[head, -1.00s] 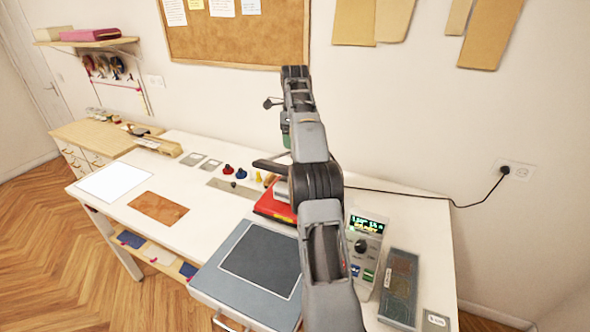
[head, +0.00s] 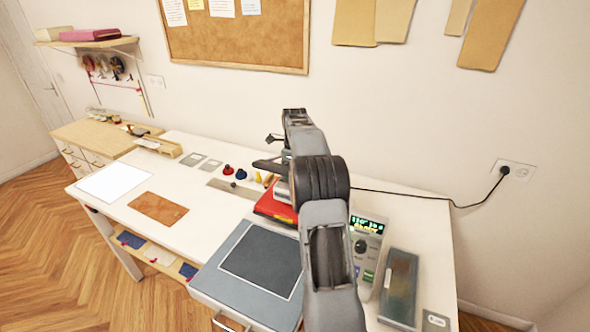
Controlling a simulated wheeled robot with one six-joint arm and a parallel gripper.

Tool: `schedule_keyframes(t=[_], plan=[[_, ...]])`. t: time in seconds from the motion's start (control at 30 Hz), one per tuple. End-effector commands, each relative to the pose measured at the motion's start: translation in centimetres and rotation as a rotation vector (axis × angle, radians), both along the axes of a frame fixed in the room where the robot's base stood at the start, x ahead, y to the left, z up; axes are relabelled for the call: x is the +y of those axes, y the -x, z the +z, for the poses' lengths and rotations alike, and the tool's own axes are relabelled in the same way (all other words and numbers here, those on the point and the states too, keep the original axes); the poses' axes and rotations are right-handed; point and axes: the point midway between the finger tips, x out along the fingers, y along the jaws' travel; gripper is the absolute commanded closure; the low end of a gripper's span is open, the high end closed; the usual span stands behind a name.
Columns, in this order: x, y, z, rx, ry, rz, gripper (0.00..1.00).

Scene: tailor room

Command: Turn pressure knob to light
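The control box (head: 369,262) stands on the white table to the right of my arm. It has a lit display (head: 367,226) with green and yellowish characters, too small to read. A round black knob (head: 361,246) sits below the display, with coloured buttons or labels under it. The knob's setting cannot be read. My arm reaches up and away, left of the box. My gripper (head: 276,140) is at its far end, well apart from the knob.
A red object (head: 274,208) and a blue-grey press with a dark pad (head: 262,262) lie left of my arm. A dark grey tray (head: 400,290) stands right of the box. A black cable (head: 420,199) runs to the wall socket. The table's left part holds flat sheets.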

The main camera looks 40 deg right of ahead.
Motion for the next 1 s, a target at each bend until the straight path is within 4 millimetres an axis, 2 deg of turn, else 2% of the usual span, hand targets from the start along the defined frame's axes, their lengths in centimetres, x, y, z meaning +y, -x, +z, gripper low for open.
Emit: schedule_keyframes(t=[0.27, 0.8, 1.0], plan=[[-0.01, -0.01, -0.11, 0.0, 0.0, 0.0, 0.27], [-0.01, 0.0, -0.08, 0.0, 0.0, 0.0, 0.76], [-0.02, 0.0, -0.07, 0.0, 0.0, 0.021, 0.76]])
